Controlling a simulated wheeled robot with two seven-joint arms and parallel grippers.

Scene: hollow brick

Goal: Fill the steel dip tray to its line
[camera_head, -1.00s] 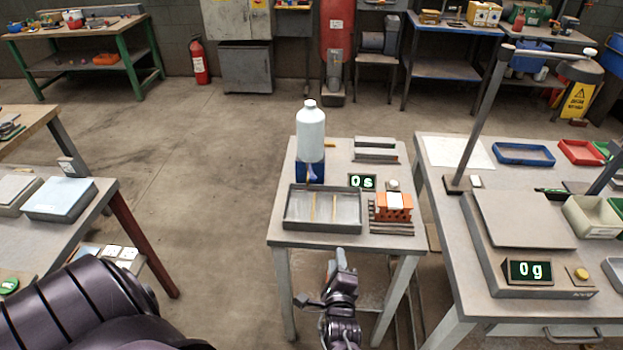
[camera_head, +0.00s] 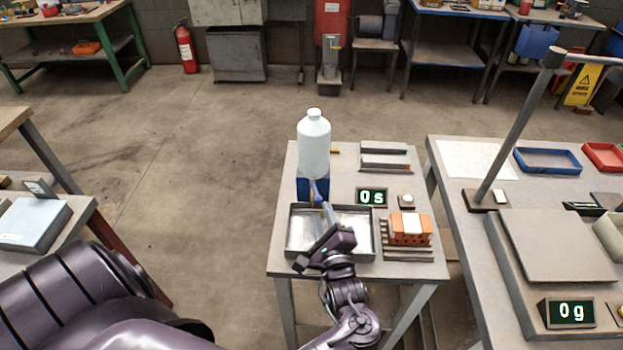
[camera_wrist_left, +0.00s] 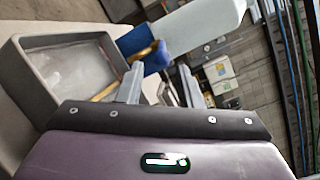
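The steel dip tray (camera_head: 291,232) sits at the front left of the small table, partly hidden by my left gripper. Its inside looks pale and shiny in the left wrist view (camera_wrist_left: 62,82); I cannot tell whether liquid is in it. Behind it a pale bottle (camera_head: 313,145) stands upright on a blue stand (camera_head: 306,188) with a blue and yellow tap (camera_head: 314,192). My left gripper (camera_head: 326,212) is over the tray, pointing at the tap. In the left wrist view its fingers (camera_wrist_left: 161,78) are apart, with the blue tap (camera_wrist_left: 160,56) beyond them. My right gripper is out of view.
A timer (camera_head: 371,197) reads 0 s beside a button (camera_head: 406,200). An orange hollow brick (camera_head: 408,234) lies on a slatted rack right of the tray. A scale (camera_head: 555,245) reading 0 g stands on the right table.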

